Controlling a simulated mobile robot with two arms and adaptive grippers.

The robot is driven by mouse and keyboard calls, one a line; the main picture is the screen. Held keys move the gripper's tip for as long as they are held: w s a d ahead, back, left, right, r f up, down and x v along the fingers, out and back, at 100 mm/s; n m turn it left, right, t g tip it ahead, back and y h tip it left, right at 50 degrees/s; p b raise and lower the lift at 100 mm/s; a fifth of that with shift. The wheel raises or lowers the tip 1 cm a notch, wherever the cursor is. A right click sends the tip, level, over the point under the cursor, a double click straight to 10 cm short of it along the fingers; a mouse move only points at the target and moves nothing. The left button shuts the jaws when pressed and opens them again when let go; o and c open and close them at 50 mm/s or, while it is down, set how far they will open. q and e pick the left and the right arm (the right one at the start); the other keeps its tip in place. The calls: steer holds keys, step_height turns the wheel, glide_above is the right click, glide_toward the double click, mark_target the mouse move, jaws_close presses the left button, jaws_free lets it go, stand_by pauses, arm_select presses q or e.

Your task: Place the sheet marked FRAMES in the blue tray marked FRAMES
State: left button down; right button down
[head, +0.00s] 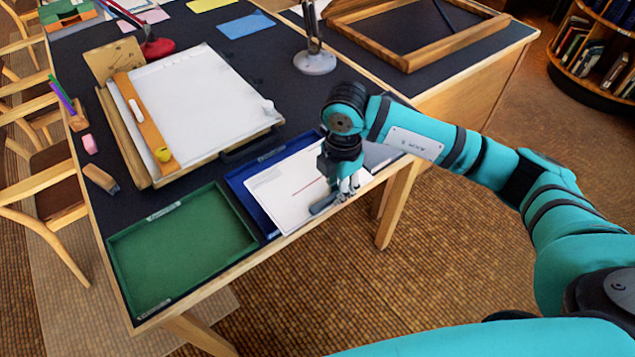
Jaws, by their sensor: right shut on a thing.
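A white sheet (277,190) with a red line on it lies over the blue tray (236,181), covering most of its floor. Blue rim shows along the tray's left and far sides. I cannot tell whether the sheet rests on the tray floor or is held just above it. My right gripper (327,205) points down at the sheet's near right part and is shut on the sheet. Its wrist hides part of the sheet and the tray's right side. Markings on sheet and tray are too small to read. My left gripper is out of view.
An empty green tray (180,250) stands left of the blue one, near the table's front edge. Behind is a drafting board (195,95) with paper and a wooden rule (146,122). A lamp base (314,62) and a wooden frame (420,62) stand farther back.

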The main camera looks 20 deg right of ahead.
mark_target(320, 184)
steer(key=w+a, duration=0.2)
steer(key=w, duration=0.2)
steer(key=shift+w+a+f, duration=0.25)
steer(key=shift+a, duration=0.15)
step_height(320, 184, down, 3)
steer(key=shift+r+p, duration=0.2)
steer(key=shift+p, duration=0.15)
steer(key=shift+f, duration=0.45)
steer(key=c, duration=1.2)
jaws_free()
steer(key=shift+c, duration=0.2)
step_height(320, 184, up, 12)
steer(key=shift+b, duration=0.35)
